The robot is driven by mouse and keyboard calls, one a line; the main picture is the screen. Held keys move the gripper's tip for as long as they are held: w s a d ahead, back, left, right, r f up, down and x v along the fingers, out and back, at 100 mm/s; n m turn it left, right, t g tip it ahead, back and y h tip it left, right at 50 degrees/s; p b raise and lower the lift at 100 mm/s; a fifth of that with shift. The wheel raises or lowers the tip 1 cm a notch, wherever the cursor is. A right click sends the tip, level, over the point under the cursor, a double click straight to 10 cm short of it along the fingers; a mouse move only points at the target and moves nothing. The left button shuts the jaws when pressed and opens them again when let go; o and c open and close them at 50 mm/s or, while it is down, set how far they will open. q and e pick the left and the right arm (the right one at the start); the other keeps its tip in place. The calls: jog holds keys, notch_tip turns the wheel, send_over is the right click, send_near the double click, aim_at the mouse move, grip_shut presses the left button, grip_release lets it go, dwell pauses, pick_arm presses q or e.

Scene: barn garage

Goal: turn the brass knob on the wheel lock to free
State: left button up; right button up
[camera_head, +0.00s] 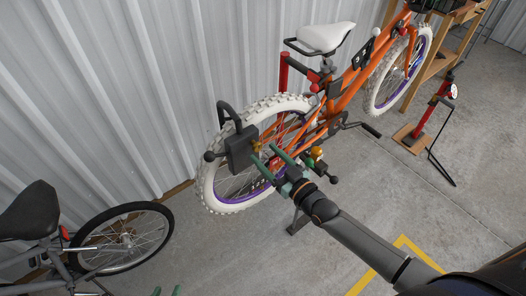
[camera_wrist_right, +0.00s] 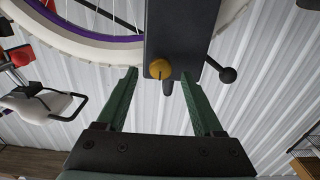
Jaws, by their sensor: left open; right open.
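The wheel lock (camera_head: 240,152) is a dark box with a curved black bar, mounted at the white-tyred rear wheel of the orange bicycle. Its brass knob (camera_head: 256,145) is on the face toward my right gripper (camera_head: 263,152). In the right wrist view the lock body (camera_wrist_right: 182,28) is at top centre, with the round brass knob (camera_wrist_right: 160,69) at its lower end. My right gripper (camera_wrist_right: 159,75) is open, its green fingertips on either side of the knob, with gaps visible. My left gripper (camera_head: 167,291) shows only its green fingertips at the bottom edge, apart and empty.
A black ball-ended lever (camera_wrist_right: 227,74) sticks out beside the lock. The orange bicycle (camera_head: 345,92) stands along the corrugated wall. A grey bicycle (camera_head: 120,240) is at lower left. A red stand (camera_head: 428,115) is at right. Concrete floor is clear at lower centre.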

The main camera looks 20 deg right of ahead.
jog(key=shift+x, duration=1.05)
grip_shut()
